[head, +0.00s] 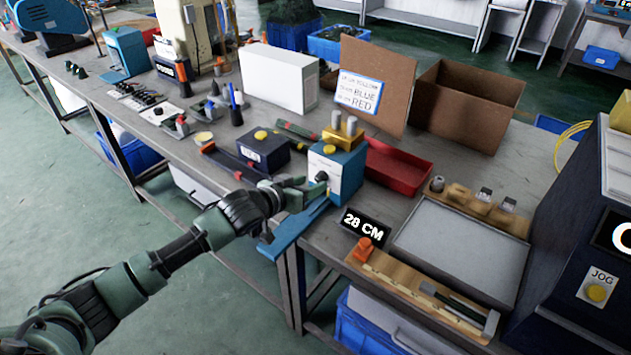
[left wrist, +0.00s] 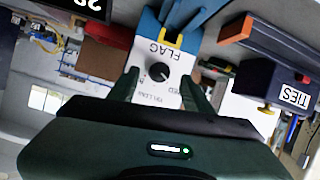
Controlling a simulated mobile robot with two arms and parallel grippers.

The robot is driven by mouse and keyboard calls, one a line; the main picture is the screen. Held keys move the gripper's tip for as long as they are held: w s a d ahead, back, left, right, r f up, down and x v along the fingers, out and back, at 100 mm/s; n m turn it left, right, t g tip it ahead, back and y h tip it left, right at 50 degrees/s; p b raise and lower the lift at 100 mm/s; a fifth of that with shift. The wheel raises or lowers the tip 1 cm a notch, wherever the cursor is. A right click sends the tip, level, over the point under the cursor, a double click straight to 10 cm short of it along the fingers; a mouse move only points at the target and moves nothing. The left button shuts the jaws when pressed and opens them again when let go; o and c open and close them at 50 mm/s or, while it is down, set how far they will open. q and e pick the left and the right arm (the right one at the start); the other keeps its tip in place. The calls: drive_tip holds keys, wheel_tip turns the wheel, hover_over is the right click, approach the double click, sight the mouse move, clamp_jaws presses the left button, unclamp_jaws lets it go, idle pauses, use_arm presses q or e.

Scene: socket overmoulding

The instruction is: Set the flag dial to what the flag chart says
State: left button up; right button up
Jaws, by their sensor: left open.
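The flag box (head: 349,168) is blue with a white front face and stands at the bench's front edge. Its black flag dial (head: 321,177) also shows in the left wrist view (left wrist: 157,72), upside down under the word FLAG. A light mark shows on the dial; which label it points to is unclear. The flag chart (head: 359,92) is a white sheet on cardboard, with BLUE and RED readable and other words blurred. My left gripper (head: 305,187) is open before the dial, one finger each side of it (left wrist: 161,92). Contact cannot be seen.
A black box marked TIES (head: 263,151) stands left of the flag box. A red tray (head: 397,168) lies behind right. A 28 CM display (head: 366,227) and a grey-topped tray (head: 455,255) are to the right. A blue ledge (head: 290,232) juts out below the dial.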

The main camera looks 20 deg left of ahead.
sight(319, 180)
use_arm(q)
drive_tip(key=shift+x, duration=1.55)
clamp_jaws()
